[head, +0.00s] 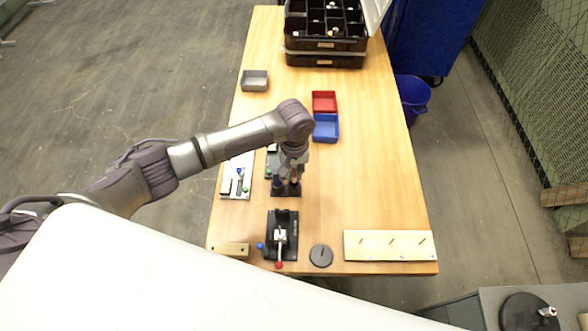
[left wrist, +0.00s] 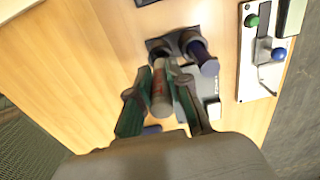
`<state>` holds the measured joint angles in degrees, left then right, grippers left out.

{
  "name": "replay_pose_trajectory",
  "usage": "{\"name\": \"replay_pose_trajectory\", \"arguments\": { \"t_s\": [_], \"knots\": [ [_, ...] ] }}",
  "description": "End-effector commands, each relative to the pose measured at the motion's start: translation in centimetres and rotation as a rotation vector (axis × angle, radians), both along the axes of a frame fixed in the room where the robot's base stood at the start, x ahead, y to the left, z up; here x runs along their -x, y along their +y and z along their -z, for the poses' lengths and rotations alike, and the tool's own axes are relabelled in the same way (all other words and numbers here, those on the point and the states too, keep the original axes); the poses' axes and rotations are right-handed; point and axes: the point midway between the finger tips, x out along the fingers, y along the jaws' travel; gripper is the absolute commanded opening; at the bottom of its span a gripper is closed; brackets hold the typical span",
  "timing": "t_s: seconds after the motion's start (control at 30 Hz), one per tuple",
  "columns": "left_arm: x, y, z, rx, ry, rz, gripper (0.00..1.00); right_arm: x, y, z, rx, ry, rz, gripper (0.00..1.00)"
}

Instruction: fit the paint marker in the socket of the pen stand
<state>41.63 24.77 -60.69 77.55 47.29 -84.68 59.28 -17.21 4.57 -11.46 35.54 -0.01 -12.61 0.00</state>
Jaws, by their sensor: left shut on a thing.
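My left gripper (head: 292,172) points down over the pen stand (head: 288,192), a dark base on the table. In the left wrist view my left gripper (left wrist: 160,76) is shut on the paint marker (left wrist: 160,94), a greyish and reddish cylinder between the two fingers. The pen stand (left wrist: 158,46) lies just beyond the fingertips there. A dark blue cylinder (left wrist: 205,60) stands at it, beside the held marker. The marker's lower tip and its socket are not clear, so I cannot tell whether they touch. My right gripper is not in view.
A white board with small coloured parts (head: 236,178) lies left of the stand. A black clamp fixture (head: 282,240) is in front. Blue (head: 326,128) and red (head: 324,101) trays are behind. The table's right middle is clear.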

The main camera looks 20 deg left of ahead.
Motion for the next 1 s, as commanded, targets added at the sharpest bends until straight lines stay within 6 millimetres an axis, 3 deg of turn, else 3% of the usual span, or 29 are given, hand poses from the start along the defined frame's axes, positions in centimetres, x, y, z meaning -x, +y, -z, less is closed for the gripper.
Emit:
{"name": "replay_pose_trajectory", "arguments": {
  "t_s": [1.0],
  "knots": [
    [0.0,0.0,1.8,0.001,0.000,-0.001,0.00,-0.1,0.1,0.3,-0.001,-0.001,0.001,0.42]
  ]
}}
